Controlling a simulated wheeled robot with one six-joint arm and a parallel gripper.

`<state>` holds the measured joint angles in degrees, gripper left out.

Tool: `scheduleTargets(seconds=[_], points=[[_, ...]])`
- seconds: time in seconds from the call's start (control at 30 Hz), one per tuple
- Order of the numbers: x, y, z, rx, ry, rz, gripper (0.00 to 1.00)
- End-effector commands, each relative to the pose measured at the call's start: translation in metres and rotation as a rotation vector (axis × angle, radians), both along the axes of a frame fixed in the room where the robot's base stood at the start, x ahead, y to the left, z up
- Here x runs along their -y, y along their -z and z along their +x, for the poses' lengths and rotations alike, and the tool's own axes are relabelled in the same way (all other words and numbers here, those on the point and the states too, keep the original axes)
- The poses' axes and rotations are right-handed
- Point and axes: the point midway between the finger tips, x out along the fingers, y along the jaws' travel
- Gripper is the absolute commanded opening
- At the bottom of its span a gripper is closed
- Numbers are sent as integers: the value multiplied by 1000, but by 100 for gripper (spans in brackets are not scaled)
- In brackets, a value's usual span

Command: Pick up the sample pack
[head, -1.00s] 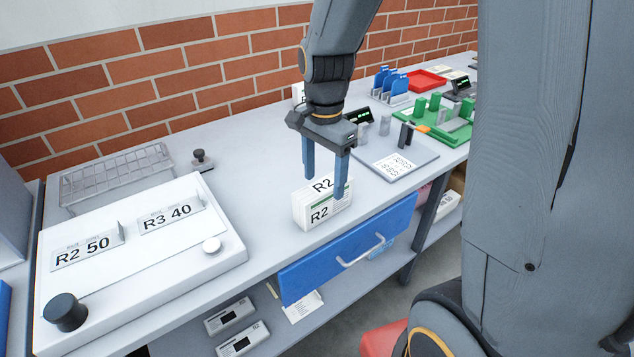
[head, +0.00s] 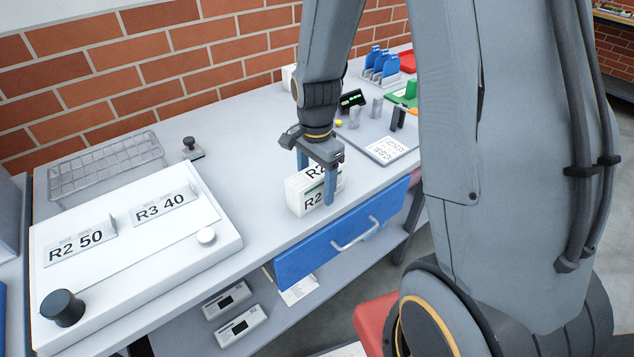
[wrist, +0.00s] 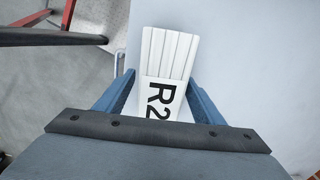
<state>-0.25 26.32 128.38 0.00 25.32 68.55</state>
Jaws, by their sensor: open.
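The sample pack (head: 303,194) is a white block of stacked papers with a band labelled R2. It stands on the grey bench near the front edge, above the blue drawer. My gripper (head: 316,186) points down over the pack with its blue fingers open, one on each side of it. In the wrist view the pack (wrist: 167,62) lies between the two fingers (wrist: 160,98), with a gap showing at least on the right side. The fingers hide part of the pack in the head view.
A white board (head: 120,262) with R2 50 and R3 40 cards and a dark knob fills the bench's left. A wire rack (head: 105,165) and a small stamp (head: 192,150) stand behind. A blue drawer (head: 315,255) sits below. A grey mat (head: 382,147) lies to the right.

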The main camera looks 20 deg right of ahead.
Motion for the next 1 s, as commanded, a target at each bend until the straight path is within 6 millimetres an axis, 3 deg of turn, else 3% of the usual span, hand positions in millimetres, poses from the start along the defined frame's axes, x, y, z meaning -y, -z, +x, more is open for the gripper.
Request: scheduleTargets(seconds=[0.3,0.67,1.0], points=[[0,4,0,1,1,0,62],[1,4,0,1,1,0,2],[0,1,1,3,1,0,2]])
